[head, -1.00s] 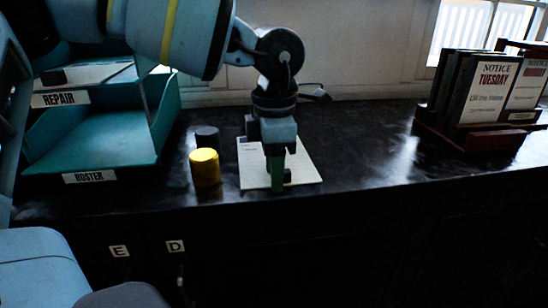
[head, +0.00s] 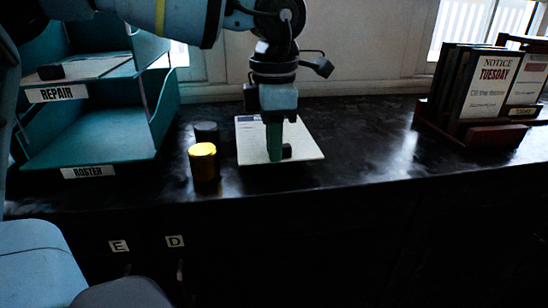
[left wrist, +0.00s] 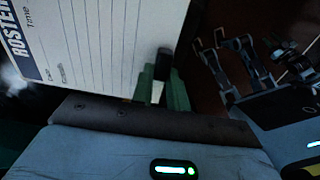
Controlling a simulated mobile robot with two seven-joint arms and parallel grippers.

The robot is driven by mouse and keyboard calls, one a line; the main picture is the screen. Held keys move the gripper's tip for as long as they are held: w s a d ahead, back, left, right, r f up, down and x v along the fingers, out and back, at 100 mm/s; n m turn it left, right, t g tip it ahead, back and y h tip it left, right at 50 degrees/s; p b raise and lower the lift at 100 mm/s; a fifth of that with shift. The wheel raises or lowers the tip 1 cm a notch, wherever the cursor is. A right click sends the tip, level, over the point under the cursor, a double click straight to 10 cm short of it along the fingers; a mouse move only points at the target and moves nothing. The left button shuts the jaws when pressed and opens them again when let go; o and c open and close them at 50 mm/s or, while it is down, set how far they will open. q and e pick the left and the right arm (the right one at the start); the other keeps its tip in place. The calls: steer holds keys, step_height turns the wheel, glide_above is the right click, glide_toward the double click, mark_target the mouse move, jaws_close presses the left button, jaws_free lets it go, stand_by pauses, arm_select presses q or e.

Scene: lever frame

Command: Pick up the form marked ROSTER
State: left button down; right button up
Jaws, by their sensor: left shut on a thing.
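The form marked ROSTER (left wrist: 95,45) is a white lined sheet with a dark blue title band in the left wrist view. In the head view the form (head: 305,150) hangs around my left gripper (head: 275,155), slightly above the black counter. My left gripper's green fingers (left wrist: 162,88) are shut on the form at a small black block (left wrist: 164,63) by its edge. Part of the form is hidden behind the fingers in the head view. My right gripper is not in view.
A teal tray rack (head: 150,115) labelled REPAIR and ROSTER stands at left; the lower ROSTER shelf is empty. A wooden notice holder (head: 490,135) is at right. Counter between is clear.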

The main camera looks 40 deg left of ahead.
arm_select(q)
step_height(320, 180, up, 6)
steer(key=shift+r, duration=0.1)
